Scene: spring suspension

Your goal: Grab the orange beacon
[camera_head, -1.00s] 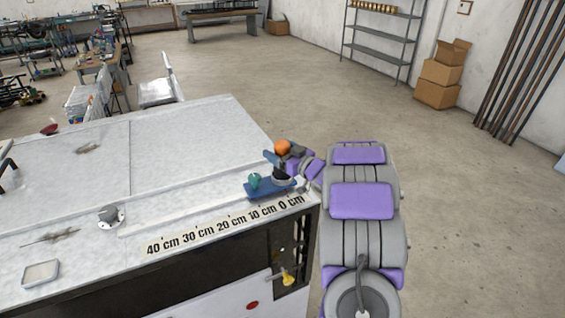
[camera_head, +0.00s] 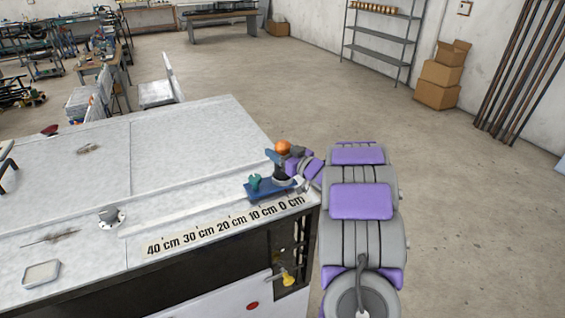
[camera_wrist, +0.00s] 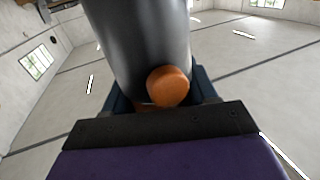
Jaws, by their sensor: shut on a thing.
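The orange beacon (camera_head: 283,147) is a small rounded orange thing at the table's right end, above a small blue device (camera_head: 262,190) with a teal part. In the wrist view the orange beacon (camera_wrist: 168,87) shows close up, against a large dark grey rounded form, with blue edges at both sides. My gripper (camera_head: 284,162) is at the beacon, reaching in from the right, and is shut on it. The contact itself is mostly hidden behind the dark parts.
The white table (camera_head: 180,160) has a centimetre scale (camera_head: 225,226) along its front edge. A grey round fitting (camera_head: 111,216) and a small tray (camera_head: 41,273) stand to the left. Cardboard boxes (camera_head: 438,80) and a metal shelf (camera_head: 380,55) are far off.

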